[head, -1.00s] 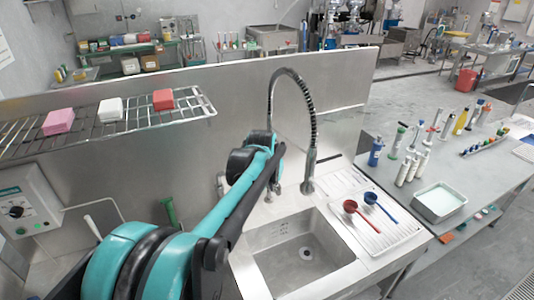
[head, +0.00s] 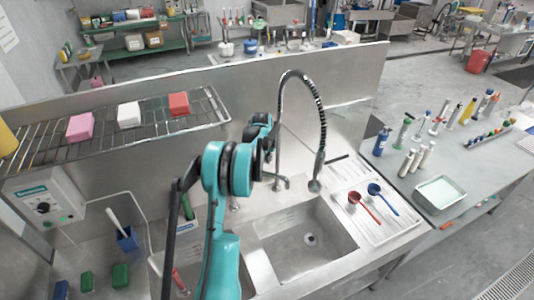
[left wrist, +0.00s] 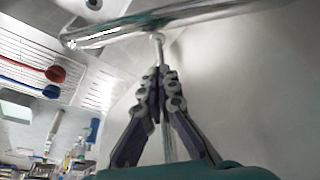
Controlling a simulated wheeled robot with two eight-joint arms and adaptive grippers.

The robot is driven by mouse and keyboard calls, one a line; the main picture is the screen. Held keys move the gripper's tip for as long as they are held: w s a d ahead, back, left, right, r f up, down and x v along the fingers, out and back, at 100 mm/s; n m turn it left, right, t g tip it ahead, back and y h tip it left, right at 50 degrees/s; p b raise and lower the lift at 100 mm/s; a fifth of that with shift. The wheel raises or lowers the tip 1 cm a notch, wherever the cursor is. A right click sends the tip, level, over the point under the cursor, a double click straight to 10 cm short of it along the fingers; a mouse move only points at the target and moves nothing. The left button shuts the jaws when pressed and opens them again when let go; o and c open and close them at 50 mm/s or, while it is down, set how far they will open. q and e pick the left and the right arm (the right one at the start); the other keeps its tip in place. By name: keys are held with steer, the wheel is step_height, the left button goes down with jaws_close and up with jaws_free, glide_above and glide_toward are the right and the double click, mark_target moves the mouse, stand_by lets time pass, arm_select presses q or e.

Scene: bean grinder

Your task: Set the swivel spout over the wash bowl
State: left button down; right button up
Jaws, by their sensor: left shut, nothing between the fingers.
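A tall chrome tap with a spring-wrapped swivel spout (head: 322,118) stands behind the steel wash bowl (head: 270,247). The spout arches to the right, and its nozzle (head: 315,185) hangs near the bowl's back right corner in the head view; whether it is above the bowl or its rim I cannot tell. My left gripper (left wrist: 159,74) is shut and empty, its fingertips just short of a thin metal rod under a chrome tube (left wrist: 120,32). In the head view that gripper is beside the tap's riser, partly hidden by my arm. My right gripper is not in view.
A red scoop (head: 354,198) and a blue scoop (head: 375,189) lie on the drainer right of the bowl. A wire shelf (head: 52,140) with coloured blocks hangs at left. Bottles and a tray (head: 441,194) occupy the right bench. The bowl is empty.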

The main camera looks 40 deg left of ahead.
arm_select(q)
steer(key=s+f, duration=0.1)
steer(key=s+d+p, duration=0.1)
steer(key=s, duration=0.1)
steer(key=shift+d+f, duration=0.15)
steer(key=shift+f, duration=0.25)
steer(key=shift+w, duration=0.1)
